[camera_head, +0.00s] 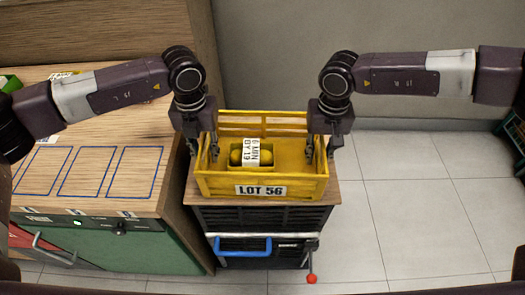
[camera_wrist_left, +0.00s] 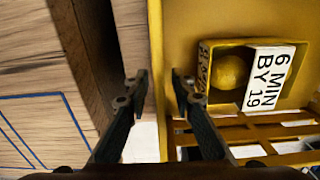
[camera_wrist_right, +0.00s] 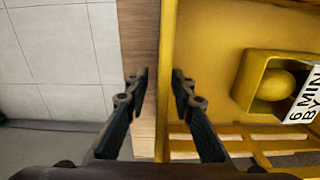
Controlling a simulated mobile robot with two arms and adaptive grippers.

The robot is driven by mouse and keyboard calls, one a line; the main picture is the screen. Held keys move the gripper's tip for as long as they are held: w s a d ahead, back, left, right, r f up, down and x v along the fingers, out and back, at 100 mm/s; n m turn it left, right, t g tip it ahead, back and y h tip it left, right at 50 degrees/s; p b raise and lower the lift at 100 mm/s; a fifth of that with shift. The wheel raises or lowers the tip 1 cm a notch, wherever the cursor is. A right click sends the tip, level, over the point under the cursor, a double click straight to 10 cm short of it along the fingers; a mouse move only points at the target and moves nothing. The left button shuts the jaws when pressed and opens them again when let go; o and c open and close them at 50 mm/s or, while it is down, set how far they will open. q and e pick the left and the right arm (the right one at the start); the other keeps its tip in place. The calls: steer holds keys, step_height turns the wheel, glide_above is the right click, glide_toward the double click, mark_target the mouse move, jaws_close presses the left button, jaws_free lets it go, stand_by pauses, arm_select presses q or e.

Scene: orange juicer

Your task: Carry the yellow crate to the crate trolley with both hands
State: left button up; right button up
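The yellow crate (camera_head: 292,185) stands upright with a "LOT 56" label on its front. It appears to sit on a wooden-topped dark unit (camera_head: 335,192), possibly the crate trolley. Inside is a smaller yellow box (camera_head: 266,157) with round yellow fruit and a "6 MIN BY 19" label. My left gripper (camera_head: 205,154) points down at the crate's left wall, and my right gripper (camera_head: 320,154) at its right wall. The left wrist view (camera_wrist_left: 160,82) and right wrist view (camera_wrist_right: 160,82) show fingers either side of each wall, with gaps visible. Firm contact is not visible.
A wooden counter (camera_head: 120,135) with blue outlined rectangles and a green front stands close at left. The unit below the crate has a blue handle (camera_head: 242,248) and a red-knobbed lever (camera_head: 311,278). Tiled floor (camera_head: 420,215) is clear at right; a dark green rack (camera_head: 515,130) stands at the right edge.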

mark_target(323, 139)
arm_select(q)
step_height(323, 139, up, 12)
steer(key=shift+f, duration=0.2)
steer(key=shift+r, duration=0.15)
arm_select(e)
steer(key=shift+r, duration=0.2)
step_height(323, 139, up, 12)
steer(key=shift+f, duration=0.2)
stand_by(0.4)
